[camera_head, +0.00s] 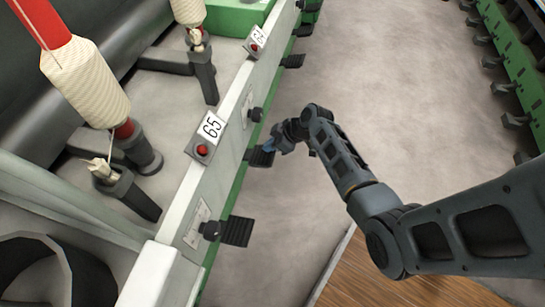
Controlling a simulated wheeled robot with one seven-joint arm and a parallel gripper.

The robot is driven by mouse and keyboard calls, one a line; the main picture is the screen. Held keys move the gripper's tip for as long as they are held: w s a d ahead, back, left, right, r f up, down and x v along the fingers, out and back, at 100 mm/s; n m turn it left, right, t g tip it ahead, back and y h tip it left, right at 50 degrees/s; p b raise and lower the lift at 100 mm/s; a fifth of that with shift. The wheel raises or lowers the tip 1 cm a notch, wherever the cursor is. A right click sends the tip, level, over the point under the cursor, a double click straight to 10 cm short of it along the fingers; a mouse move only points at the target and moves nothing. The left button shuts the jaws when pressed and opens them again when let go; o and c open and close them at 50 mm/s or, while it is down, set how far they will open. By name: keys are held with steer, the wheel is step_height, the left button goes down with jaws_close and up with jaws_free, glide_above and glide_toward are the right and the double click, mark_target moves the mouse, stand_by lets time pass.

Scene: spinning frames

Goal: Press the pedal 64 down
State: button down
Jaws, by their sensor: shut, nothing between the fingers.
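The spinning frame (190,215) runs diagonally along the left, with black pedals along its lower side. The number 64 plate (257,38) is at the top of its rail, and the number 65 plate (211,126) is nearer. A black pedal (259,159) sticks out below the rail between the two plates. My gripper (273,148) is shut and empty, right at this pedal; its fingertips are small and partly hidden, so I cannot tell whether they touch it. Another pedal (293,61) is farther up near the 64 plate, and one (237,231) is nearer.
A second green machine (518,70) with black pedals lines the right side. The grey floor (385,80) of the aisle is clear.

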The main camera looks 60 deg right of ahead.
mark_target(275, 152)
steer(key=shift+f, duration=0.15)
stand_by(0.5)
steer(key=shift+f+b, duration=2.4)
steer(key=shift+f, duration=0.15)
steer(key=shift+s+r+p, duration=0.15)
steer(key=shift+r+p, duration=0.05)
steer(key=shift+p, duration=0.1)
steer(key=s+d+r+p, duration=0.2)
steer(key=s+r+p, duration=0.1)
steer(key=s, duration=0.3)
steer(key=shift+s+d+r+p, duration=0.15)
steer(key=shift+s+d+p, duration=0.1)
steer(key=shift+s+p, duration=0.15)
